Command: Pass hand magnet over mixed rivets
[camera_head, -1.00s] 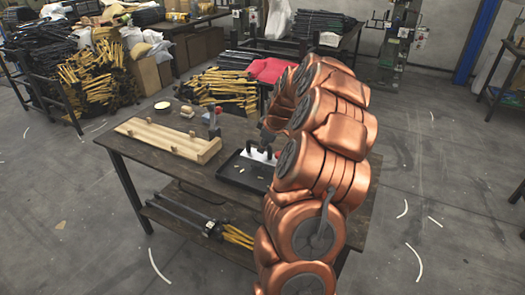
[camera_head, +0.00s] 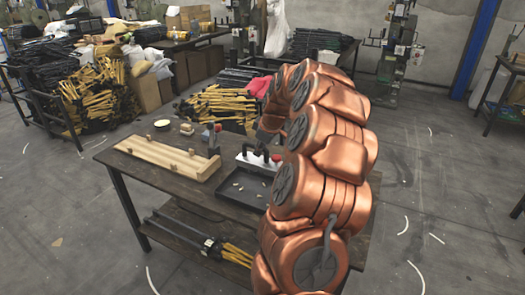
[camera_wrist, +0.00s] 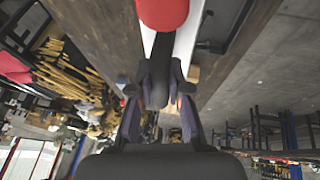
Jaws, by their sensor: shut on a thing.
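The hand magnet, a white bar with a red knob (camera_head: 256,161), is at the far edge of the black tray in the head view. Its red knob end (camera_wrist: 163,12) fills the top of the wrist view. My gripper (camera_wrist: 158,88) is shut on the magnet's black handle; in the head view the fingers are small and dark beside my copper arm. The black tray (camera_head: 222,196) lies on the table, with several small pale rivets (camera_head: 239,187) scattered in it. My arm hides the tray's right part. I cannot tell whether rivets cling to the magnet's underside.
A wooden fixture with pegs (camera_head: 160,158) lies left of the tray on the dark table (camera_head: 110,158). A small round dish (camera_head: 162,123), a wooden block (camera_head: 187,129) and a grey upright item (camera_head: 213,137) stand behind it. Yellow-handled tools (camera_head: 222,105) are piled beyond the table.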

